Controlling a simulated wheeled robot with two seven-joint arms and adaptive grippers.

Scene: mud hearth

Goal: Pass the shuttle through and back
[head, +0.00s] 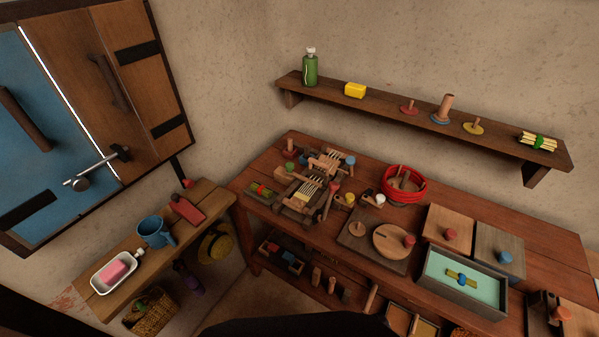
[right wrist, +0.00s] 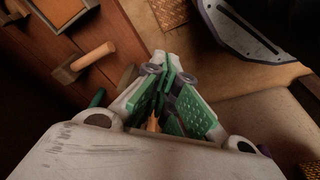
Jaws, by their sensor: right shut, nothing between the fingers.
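A small wooden loom (head: 308,188) with comb-like upright teeth and pale threads stands at the left end of the red-brown table. A small dark green piece with a red and yellow middle (head: 261,189) lies just left of it; it looks like the shuttle, but it is too small to be sure. My right gripper (right wrist: 172,74) shows in the right wrist view, with its green-padded fingers shut and empty. It is away from the loom, with the floor and wooden furniture below it. Neither gripper shows in the head view, and my left gripper is out of sight.
The table (head: 555,250) also holds a red-rimmed basket (head: 404,197), lidded boxes and a teal-lined tray (head: 480,308). A wall shelf (head: 385,107) hangs above. A side bench (head: 213,207) with a blue mug (head: 154,231) stands left. A handled wooden piece (right wrist: 85,63) is near my right gripper.

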